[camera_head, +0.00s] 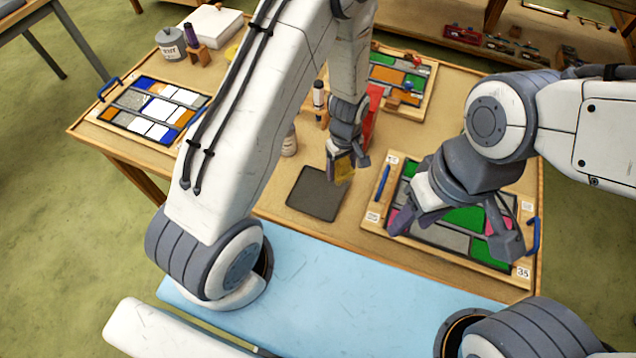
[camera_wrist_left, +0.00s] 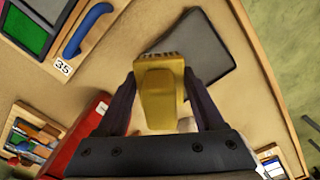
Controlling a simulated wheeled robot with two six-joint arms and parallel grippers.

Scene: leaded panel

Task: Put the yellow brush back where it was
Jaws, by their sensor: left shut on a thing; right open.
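My left gripper (camera_head: 346,158) is shut on the yellow brush (camera_head: 344,173), which also shows between the two fingers in the left wrist view (camera_wrist_left: 158,88). Its bristle end points away from the wrist. The brush is beside the right edge of a dark square mat (camera_head: 316,194), and the mat appears beyond it in the left wrist view (camera_wrist_left: 196,45). I cannot tell whether the brush touches the table. My right gripper (camera_head: 453,230) is open and empty over a green, grey and pink leaded panel (camera_head: 459,242) marked 35.
A red object (camera_head: 374,104) stands behind the left gripper. A bottle (camera_head: 289,141) and a dark-capped marker in a wooden stand (camera_head: 319,100) are behind the mat. Other panels lie at left (camera_head: 150,109) and back (camera_head: 400,80). A grey jar (camera_head: 171,43) stands back left.

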